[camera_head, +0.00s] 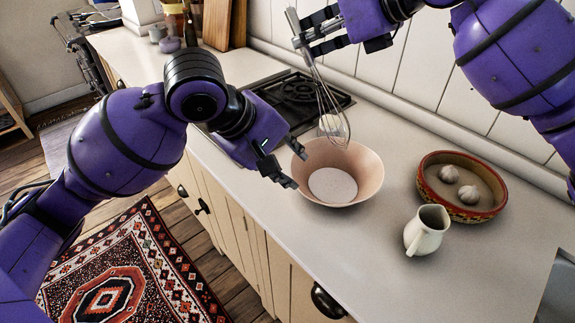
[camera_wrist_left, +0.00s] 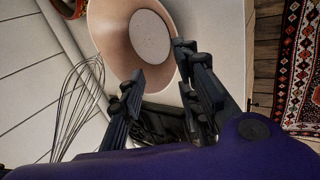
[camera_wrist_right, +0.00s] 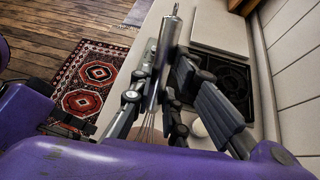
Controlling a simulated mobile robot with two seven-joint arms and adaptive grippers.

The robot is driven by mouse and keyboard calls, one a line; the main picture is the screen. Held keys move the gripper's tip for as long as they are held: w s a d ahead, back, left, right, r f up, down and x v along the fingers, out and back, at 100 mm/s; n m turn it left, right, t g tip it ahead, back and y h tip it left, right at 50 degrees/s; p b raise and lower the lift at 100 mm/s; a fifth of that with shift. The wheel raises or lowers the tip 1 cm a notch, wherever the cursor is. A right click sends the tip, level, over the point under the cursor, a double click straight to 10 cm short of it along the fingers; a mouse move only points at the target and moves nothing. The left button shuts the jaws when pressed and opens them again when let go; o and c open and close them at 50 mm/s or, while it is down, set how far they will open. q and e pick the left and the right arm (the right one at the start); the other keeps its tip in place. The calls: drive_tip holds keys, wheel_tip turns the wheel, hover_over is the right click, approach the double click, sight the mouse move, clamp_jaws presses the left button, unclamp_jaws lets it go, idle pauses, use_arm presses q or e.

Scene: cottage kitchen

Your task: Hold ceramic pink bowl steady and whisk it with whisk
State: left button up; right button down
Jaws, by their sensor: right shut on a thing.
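The pink bowl (camera_head: 368,167) stands upright on the counter with pale contents inside; it also shows in the left wrist view (camera_wrist_left: 112,32). My left gripper (camera_head: 293,166) is open at the bowl's left rim, empty; its fingers are spread in the left wrist view (camera_wrist_left: 155,62), and contact with the rim cannot be told. My right gripper (camera_head: 318,30) is shut on the handle of the whisk (camera_head: 322,95), above the counter. The whisk hangs tilted, its wire end overlapping the bowl's back rim in the head view. The left wrist view shows its wires beside the bowl.
A cream jug (camera_head: 426,232) and a red-brown dish (camera_head: 430,177) holding two garlic-like bulbs stand right of the bowl. A black hob (camera_head: 300,88) and a small pale rounded thing (camera_head: 329,124) lie behind. The front counter is clear.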

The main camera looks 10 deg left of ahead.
use_arm(q)
drive_tip(key=shift+g+y, duration=0.3)
drive_tip(key=x, duration=0.3)
drive_tip(key=s+x, duration=0.1)
drive_tip(key=x, duration=0.7)
drive_tip(key=shift+s+d+f, duration=0.1)
drive_tip(key=shift+d+f, duration=0.2)
drive_tip(key=shift+f, duration=0.05)
drive_tip(key=shift+c, duration=0.3)
clamp_jaws()
drive_tip(key=shift+r, duration=0.1)
